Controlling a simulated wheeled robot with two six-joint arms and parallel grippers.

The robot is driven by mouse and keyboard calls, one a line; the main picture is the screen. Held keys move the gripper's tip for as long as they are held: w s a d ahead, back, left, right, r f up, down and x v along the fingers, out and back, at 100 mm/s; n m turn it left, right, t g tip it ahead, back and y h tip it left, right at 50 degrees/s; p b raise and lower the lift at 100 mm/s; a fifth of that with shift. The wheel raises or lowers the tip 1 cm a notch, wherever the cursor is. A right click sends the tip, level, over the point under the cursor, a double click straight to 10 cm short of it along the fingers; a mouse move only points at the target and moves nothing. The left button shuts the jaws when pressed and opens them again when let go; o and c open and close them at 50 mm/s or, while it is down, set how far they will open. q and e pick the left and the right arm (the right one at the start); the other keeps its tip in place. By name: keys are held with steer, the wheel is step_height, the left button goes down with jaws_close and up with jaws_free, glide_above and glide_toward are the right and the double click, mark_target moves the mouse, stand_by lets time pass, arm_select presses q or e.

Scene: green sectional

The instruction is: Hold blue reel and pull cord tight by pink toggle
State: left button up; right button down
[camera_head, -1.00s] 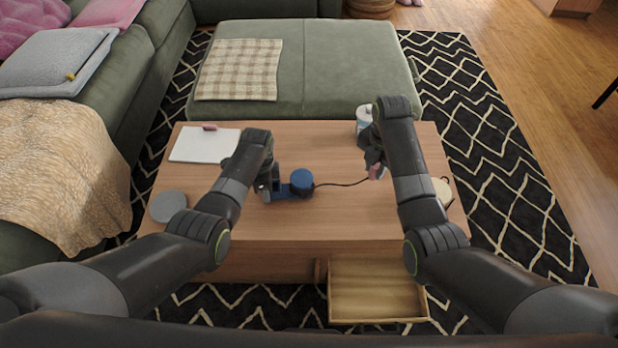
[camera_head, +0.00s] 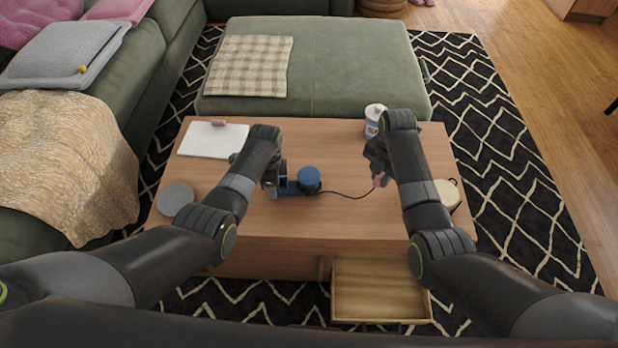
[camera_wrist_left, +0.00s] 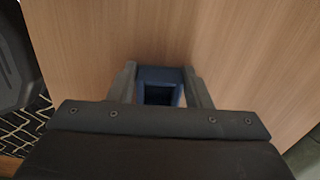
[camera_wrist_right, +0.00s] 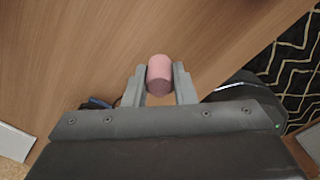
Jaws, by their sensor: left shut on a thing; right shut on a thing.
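The blue reel (camera_head: 309,178) is on the wooden table, left of the middle. My left gripper (camera_head: 277,185) is shut on its blue block-like part, which shows between the fingers in the left wrist view (camera_wrist_left: 158,75). My right gripper (camera_head: 378,170) is shut on the pink toggle (camera_head: 379,181), a short pink cylinder that shows clearly in the right wrist view (camera_wrist_right: 160,73). A dark cord (camera_head: 347,195) runs from the reel to the toggle and sags in a shallow curve.
The table (camera_head: 300,222) also holds a white pad (camera_head: 210,142), a grey disc (camera_head: 175,199), a white-labelled container (camera_head: 373,118) and a round cream item (camera_head: 446,193). An open drawer (camera_head: 381,291) juts out at the front. The table between my arms is mostly clear.

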steer(key=shift+f, duration=0.4)
steer(key=shift+d, duration=0.1)
steer(key=shift+s+d, duration=0.1)
steer(key=shift+d, duration=1.05)
steer(key=shift+d, duration=0.1)
steer(key=shift+d, duration=0.75)
steer(key=shift+s+d, duration=0.1)
steer(key=shift+d, duration=0.3)
steer(key=shift+a, duration=0.2)
stand_by(0.3)
steer(key=shift+a, duration=0.9)
